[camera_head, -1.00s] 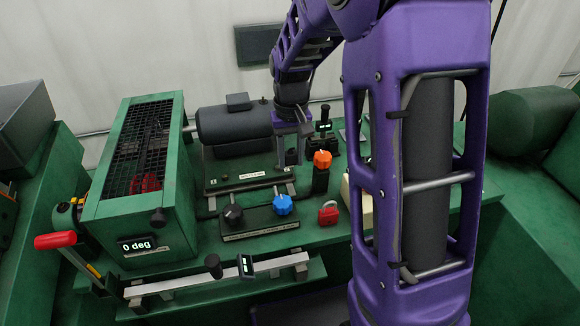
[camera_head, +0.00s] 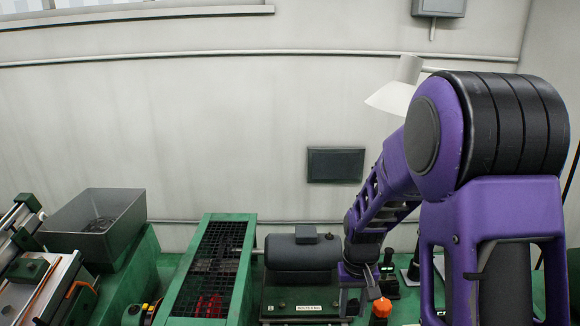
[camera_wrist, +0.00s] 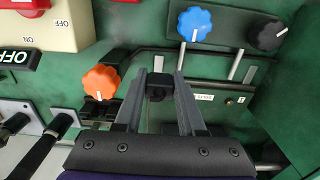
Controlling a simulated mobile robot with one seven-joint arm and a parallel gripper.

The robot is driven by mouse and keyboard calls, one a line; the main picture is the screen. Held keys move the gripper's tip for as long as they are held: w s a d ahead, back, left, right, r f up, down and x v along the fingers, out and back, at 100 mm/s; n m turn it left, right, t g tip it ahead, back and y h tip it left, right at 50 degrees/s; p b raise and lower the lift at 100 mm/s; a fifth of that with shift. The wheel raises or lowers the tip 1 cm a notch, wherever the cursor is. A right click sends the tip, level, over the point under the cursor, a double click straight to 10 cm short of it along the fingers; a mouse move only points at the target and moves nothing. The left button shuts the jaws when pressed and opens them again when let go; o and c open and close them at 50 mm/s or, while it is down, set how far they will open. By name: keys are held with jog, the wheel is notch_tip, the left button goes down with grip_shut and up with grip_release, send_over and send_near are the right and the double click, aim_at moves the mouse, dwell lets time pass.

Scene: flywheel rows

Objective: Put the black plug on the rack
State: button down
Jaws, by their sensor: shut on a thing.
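My gripper (camera_wrist: 168,76) points at the green bench in the wrist view. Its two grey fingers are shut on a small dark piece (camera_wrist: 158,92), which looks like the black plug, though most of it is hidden. In the head view my gripper (camera_head: 353,303) is low in the picture, in front of the grey motor and left of the orange knob. The held piece cannot be made out there. Two black handles (camera_wrist: 60,125) stand at pale plates at the left of the wrist view. I cannot tell whether these plates belong to the rack.
An orange knob (camera_wrist: 101,82) is close left of my fingers. A blue knob (camera_wrist: 194,23) and a black knob (camera_wrist: 267,35) stand beyond. A red switch on a cream box (camera_wrist: 62,25) is at upper left. The motor (camera_head: 300,252) and mesh guard (camera_head: 215,262) stand left of my arm.

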aim_at(347, 323)
notch_tip(347, 323, down, 5)
jog(key=shift+r+b, duration=0.1)
jog(key=shift+b, duration=0.7)
jog(key=shift+w, duration=0.25)
notch_tip(347, 323, up, 5)
jog(key=w, duration=0.2)
notch_tip(347, 323, down, 9)
jog(key=shift+r+b, duration=0.15)
jog(key=shift+b, duration=0.4)
jog(key=c, duration=0.5)
grip_release()
